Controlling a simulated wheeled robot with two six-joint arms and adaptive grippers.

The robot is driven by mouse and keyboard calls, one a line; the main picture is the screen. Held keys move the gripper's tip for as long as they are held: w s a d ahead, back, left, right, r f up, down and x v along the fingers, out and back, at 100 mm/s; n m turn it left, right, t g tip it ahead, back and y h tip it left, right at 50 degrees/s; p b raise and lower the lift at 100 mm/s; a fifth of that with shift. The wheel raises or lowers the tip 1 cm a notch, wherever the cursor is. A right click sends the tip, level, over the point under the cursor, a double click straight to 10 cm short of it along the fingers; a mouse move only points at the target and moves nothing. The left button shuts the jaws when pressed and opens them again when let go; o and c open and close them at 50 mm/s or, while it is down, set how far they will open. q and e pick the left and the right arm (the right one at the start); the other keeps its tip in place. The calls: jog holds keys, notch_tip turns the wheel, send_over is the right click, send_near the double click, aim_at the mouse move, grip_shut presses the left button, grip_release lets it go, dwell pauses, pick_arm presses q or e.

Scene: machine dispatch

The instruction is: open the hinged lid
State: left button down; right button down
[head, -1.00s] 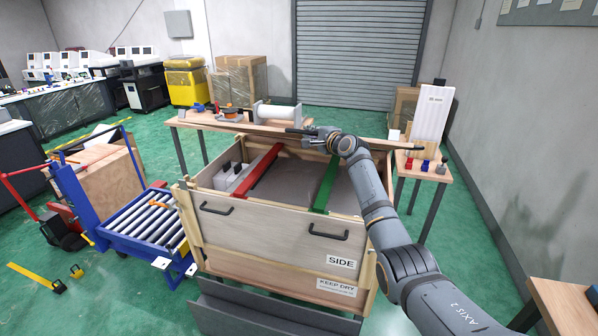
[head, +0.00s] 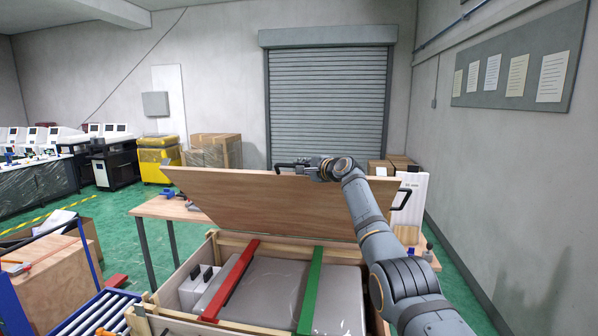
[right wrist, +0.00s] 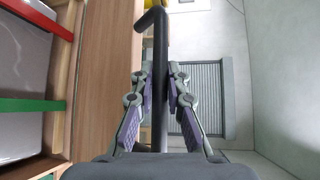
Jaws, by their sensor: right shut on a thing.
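The hinged lid (head: 265,205) is a broad wooden panel standing raised and tilted at the back of the open wooden crate (head: 205,255). Its plain wood face shows in the head view, and its wood (right wrist: 108,75) shows left of the fingers in the right wrist view. My right gripper (head: 315,168) is at the lid's upper edge, shut on a black bar handle (head: 288,165). In the right wrist view the handle (right wrist: 160,85) runs between the fingers of my right gripper (right wrist: 160,78). My left gripper is not in view.
A red bar (head: 232,280) and a green bar (head: 311,290) cross the crate above a grey load. A wooden table (head: 155,207) stands behind left, a roller conveyor (head: 100,315) at lower left. A white panel (head: 413,203) stands behind the lid's right end.

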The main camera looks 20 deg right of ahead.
dwell(0.4)
jog(key=c, duration=1.3)
grip_release()
jog(key=shift+w, duration=0.15)
jog(key=shift+c, duration=0.2)
jog(key=v, duration=1.2)
